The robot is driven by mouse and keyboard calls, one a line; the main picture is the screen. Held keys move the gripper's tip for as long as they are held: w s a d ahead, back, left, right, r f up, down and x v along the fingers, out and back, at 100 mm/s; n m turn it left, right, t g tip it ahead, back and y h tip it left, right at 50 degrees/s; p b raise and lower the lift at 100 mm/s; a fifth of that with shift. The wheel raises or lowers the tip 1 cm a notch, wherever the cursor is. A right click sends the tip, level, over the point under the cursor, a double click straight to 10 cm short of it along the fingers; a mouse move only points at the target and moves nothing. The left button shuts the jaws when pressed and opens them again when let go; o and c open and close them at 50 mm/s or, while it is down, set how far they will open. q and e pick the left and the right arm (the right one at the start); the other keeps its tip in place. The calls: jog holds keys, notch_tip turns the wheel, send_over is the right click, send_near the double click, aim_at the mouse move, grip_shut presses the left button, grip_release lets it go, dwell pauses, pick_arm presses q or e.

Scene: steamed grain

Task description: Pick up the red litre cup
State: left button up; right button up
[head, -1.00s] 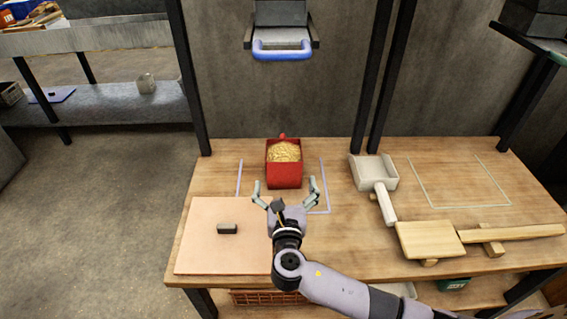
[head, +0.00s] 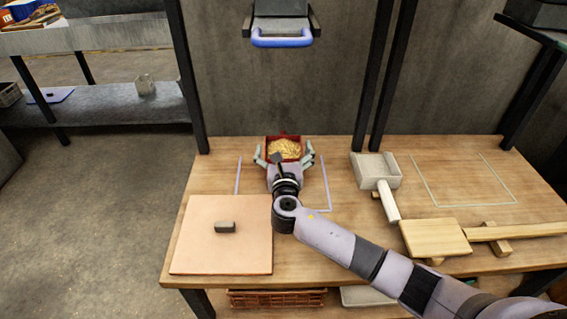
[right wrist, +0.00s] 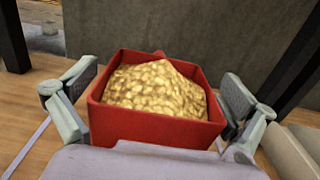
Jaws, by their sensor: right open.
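The red litre cup (head: 297,140) stands upright on the wooden table, heaped with golden grain (head: 284,149). In the right wrist view the red cup (right wrist: 155,128) fills the middle, with its grain (right wrist: 155,86) above the rim. My right gripper (head: 284,156) is open, with one finger on each side of the cup. In the right wrist view the right gripper's (right wrist: 160,98) fingers flank the cup's side walls; I cannot tell whether they touch it. The palm hides the cup's near lower part in the head view. My left gripper is not in view.
A pale scoop (head: 376,172) lies right of the cup. A wooden paddle-like tool (head: 435,238) lies at the front right. A dark wall (head: 270,95) rises behind the table.

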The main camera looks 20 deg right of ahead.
jog(key=c, duration=1.7)
jog(key=shift+c, duration=0.6)
jog(key=shift+r, duration=0.1)
